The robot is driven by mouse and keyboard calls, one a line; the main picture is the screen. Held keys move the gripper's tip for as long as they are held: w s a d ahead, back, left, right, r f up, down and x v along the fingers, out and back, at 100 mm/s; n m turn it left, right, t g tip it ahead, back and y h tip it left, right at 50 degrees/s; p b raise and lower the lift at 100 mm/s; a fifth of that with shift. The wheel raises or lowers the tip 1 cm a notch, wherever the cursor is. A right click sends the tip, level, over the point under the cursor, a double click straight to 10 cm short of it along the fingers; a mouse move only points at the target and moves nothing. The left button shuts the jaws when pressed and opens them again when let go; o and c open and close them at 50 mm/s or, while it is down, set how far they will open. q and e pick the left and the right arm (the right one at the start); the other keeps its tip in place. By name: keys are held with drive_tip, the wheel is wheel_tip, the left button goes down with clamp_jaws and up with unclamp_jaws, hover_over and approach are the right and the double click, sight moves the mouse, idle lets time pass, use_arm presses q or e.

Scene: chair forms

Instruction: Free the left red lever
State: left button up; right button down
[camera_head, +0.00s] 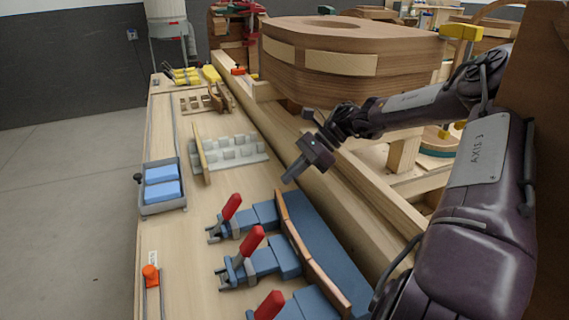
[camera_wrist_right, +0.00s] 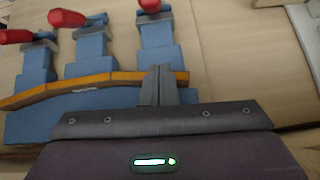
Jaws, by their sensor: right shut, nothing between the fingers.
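Three red levers stand in a row on blue toggle clamps: a far one (camera_head: 231,206), a middle one (camera_head: 252,241) and a near one (camera_head: 269,305), cut by the lower edge. In the head view they lean up and right. The clamps' blue blocks meet a curved wooden strip (camera_head: 312,252) lying against a blue form (camera_head: 335,238). The levers also show in the right wrist view, at left (camera_wrist_right: 15,36), middle (camera_wrist_right: 68,18) and right (camera_wrist_right: 149,5). My right gripper (camera_head: 290,178) is shut and empty beyond the far clamp. In the wrist view its fingers (camera_wrist_right: 160,72) overlap the strip's right end.
A pale slotted rack (camera_head: 235,150) stands behind the clamps. A grey tray with blue blocks (camera_head: 145,192) and an orange-knobbed tool (camera_head: 150,272) lie along the bench's left edge. A long wooden beam (camera_head: 290,160) borders the bench's right. Bare bench lies left of the clamps.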

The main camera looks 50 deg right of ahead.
sight(264, 212)
drive_tip(key=shift+s+f+n, duration=0.1)
drive_tip(key=shift+s+n, duration=0.2)
drive_tip(key=shift+n, duration=0.1)
drive_tip(key=shift+a+f+b, duration=0.15)
drive_tip(key=shift+f+b, duration=0.05)
drive_tip(key=shift+b, duration=0.1)
drive_tip(key=b+x, duration=0.5)
drive_tip(key=x, duration=0.5)
drive_tip(key=shift+f, duration=0.15)
drive_tip(key=r+p, duration=0.1)
drive_tip(key=w+a+r+p, duration=0.1)
drive_tip(key=shift+a+r, duration=0.25)
drive_tip(key=shift+r, duration=0.1)
drive_tip(key=shift+w+a+r, duration=0.25)
drive_tip(key=shift+a+r, duration=0.05)
drive_tip(key=shift+a, duration=0.25)
